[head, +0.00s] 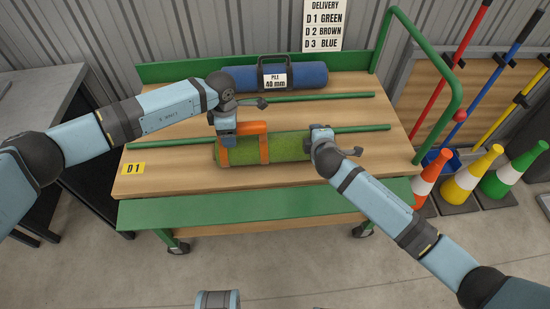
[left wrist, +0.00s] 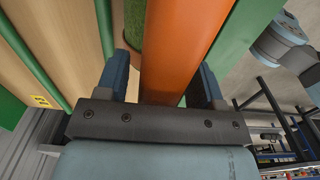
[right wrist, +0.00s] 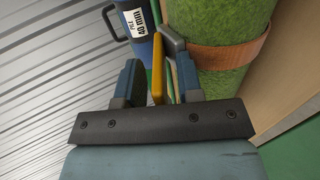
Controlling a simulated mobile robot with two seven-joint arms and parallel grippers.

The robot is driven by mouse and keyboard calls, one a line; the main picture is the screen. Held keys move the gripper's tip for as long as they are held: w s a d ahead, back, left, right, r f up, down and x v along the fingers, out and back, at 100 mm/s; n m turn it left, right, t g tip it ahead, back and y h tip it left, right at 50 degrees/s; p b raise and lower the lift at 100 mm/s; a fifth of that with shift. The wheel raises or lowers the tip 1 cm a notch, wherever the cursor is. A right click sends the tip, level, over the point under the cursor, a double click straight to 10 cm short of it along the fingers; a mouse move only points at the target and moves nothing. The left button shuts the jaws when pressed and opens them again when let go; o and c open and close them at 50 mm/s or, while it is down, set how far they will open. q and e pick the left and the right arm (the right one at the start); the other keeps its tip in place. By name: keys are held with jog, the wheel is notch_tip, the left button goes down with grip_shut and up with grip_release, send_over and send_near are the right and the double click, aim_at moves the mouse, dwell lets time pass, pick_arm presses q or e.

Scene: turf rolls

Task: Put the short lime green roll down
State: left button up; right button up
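The short lime green roll (head: 288,147) lies level over the near part of the cart's wooden top, with orange straps and an orange handle (head: 252,127). My left gripper (head: 229,143) is at the roll's left end. My right gripper (head: 322,138) is at the roll's right end. In the right wrist view a yellow-orange piece (right wrist: 157,70) stands between its fingers; contact is unclear. The roll's underside is hidden, so I cannot tell whether it touches the top.
A blue roll (head: 308,76) labelled "PILE 40 mm" lies at the back of the cart (head: 180,210). Green rails (head: 365,128) cross the top. A yellow D1 plate (head: 134,168) marks the front left. Cones (head: 462,180) and poles stand at right. A sign (head: 325,20) hangs behind.

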pick_arm(q)
jog(key=shift+r, duration=0.1)
notch_tip(320, 180, up, 12)
jog(key=shift+f, duration=0.2)
jog(key=shift+r, duration=0.1)
pick_arm(e)
jog(key=shift+s, duration=0.25)
jog(key=v, duration=1.1)
jog(key=shift+s+r, duration=0.2)
jog(key=shift+r, duration=0.05)
